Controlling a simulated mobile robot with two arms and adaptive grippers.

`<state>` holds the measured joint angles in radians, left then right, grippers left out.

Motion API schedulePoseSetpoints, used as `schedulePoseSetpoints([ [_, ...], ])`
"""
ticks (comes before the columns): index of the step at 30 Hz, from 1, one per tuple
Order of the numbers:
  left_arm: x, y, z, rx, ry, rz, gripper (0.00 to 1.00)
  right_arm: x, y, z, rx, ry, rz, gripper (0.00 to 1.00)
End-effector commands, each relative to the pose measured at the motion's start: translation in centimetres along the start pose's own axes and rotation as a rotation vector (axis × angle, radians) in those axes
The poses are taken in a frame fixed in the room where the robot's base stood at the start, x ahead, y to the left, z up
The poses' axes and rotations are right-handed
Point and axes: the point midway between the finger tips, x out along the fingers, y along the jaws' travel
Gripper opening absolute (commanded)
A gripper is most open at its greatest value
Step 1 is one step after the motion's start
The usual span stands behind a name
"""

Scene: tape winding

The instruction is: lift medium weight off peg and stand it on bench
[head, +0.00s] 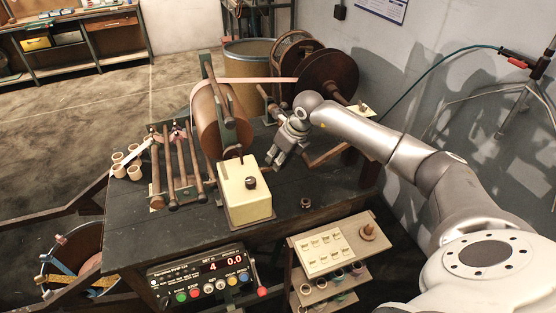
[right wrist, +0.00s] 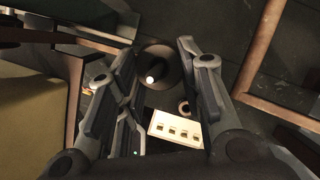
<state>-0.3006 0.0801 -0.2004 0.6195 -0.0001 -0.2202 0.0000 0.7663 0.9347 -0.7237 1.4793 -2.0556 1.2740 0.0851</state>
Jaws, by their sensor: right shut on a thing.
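My right gripper (head: 279,159) reaches in from the right over the bench (head: 285,215), just behind the cream block. In the right wrist view the gripper (right wrist: 158,62) has its fingers on either side of a dark brown round weight (right wrist: 160,62) with a pale tip, and it is shut on this weight. In the head view the gripper hides the weight. I cannot tell whether the weight is clear of its peg. A small brown ring-like weight (head: 306,203) stands on the bench's front right; it also shows in the right wrist view (right wrist: 184,107). My left gripper is not in view.
A cream block with a dark knob (head: 246,194) stands beside the gripper. A copper-coloured drum (head: 219,122) and rods (head: 178,170) are to its left. A wooden bar (head: 330,153) lies right. A slotted board (head: 322,250) is on the side shelf. Bare bench top surrounds the small weight.

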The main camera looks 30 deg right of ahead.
Motion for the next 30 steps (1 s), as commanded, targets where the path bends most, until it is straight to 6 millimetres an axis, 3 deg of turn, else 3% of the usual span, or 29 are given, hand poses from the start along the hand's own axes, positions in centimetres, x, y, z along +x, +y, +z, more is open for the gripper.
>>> schedulePoseSetpoints([
  [7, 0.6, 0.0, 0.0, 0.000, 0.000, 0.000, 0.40, -1.2, -0.1, 0.6, -0.001, -0.005, -0.002, 0.05],
  [15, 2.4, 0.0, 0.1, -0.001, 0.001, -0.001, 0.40, -6.1, 0.0, 2.7, -0.001, -0.007, -0.002, 0.05],
  [21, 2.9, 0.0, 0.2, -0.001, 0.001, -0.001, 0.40, -8.6, 0.0, 3.7, 0.000, -0.003, -0.001, 0.05],
  [30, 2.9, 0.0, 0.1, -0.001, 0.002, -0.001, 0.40, -9.3, 0.0, 3.9, 0.000, 0.000, 0.000, 0.05],
])
